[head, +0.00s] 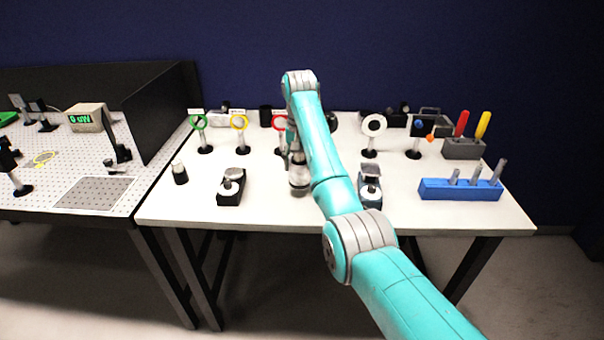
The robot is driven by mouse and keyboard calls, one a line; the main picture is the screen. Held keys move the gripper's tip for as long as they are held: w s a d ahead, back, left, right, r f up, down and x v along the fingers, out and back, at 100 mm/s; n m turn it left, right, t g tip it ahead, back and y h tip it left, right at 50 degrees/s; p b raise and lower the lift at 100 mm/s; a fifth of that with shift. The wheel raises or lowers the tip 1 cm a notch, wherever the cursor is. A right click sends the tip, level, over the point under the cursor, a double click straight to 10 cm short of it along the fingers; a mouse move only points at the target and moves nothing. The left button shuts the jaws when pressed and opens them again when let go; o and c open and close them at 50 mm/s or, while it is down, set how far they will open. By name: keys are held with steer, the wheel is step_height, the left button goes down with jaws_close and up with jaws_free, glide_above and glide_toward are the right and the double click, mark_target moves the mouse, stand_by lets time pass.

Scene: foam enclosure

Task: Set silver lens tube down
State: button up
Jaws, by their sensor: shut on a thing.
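My gripper (298,188) points down over the front middle of the white table (270,212), left of my teal arm. It is shut on the silver lens tube, but its fingers and the tube are too small and too much covered to make out. I cannot tell whether the tube touches the table. A blue rack (460,190) at the table's right holds silver tubes (475,175), one of them leaning.
Black devices stand left (231,187) and right (370,188) of my gripper, with a small black cylinder (180,174) farther left. Ring mounts (240,123) line the back. A grey holder (463,148) has red and yellow handles. Bare tabletop shows between the left device and my gripper.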

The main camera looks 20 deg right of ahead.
mark_target(300, 174)
steer(key=shift+f, duration=2.1)
steer(key=shift+f, duration=0.1)
steer(key=o, duration=1.3)
step_height(300, 174, up, 12)
steer(key=shift+r, duration=0.1)
